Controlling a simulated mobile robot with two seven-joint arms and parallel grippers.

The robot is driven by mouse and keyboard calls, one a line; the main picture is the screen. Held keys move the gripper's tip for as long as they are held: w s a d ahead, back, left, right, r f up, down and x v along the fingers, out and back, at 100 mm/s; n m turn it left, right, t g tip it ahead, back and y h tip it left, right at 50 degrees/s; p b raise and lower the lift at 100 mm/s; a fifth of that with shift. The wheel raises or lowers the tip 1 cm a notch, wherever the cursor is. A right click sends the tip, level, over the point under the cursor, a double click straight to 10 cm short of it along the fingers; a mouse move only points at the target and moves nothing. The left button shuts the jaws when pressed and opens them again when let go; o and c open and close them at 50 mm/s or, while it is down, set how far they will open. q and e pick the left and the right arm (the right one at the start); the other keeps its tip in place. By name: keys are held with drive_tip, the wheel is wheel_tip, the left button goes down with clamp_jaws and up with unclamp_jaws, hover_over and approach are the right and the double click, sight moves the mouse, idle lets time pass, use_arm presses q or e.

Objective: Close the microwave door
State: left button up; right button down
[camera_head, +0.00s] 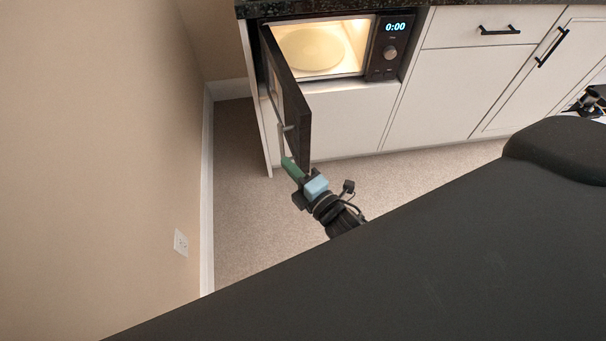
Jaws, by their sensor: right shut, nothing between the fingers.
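The microwave (388,62) is built into the cabinet under the dark counter. Its lit cavity shows a round turntable (313,50), with nothing on it. The microwave door (294,115) is black, hinged at the cavity's left side, and stands wide open, swung out toward me. A handle (283,112) shows on its outer, left face. My right gripper (289,164) is shut and empty, with greenish fingers at the low near end of the door, on its outer side. I cannot tell whether they touch the door.
A beige wall (110,150) with an outlet (181,243) runs along the left. White cabinets (445,90) with black handles continue right of the microwave. Carpet (245,200) lies open between wall and cabinets. My dark body fills the lower right.

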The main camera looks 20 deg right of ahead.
sight(301, 156)
drive_tip(key=shift+w+d+p, duration=0.3)
drive_tip(key=shift+w+d, duration=0.7)
drive_tip(key=shift+w, duration=0.25)
drive_tip(key=shift+s+d, duration=0.1)
drive_tip(key=shift+d, duration=0.6)
drive_tip(key=shift+d, duration=0.1)
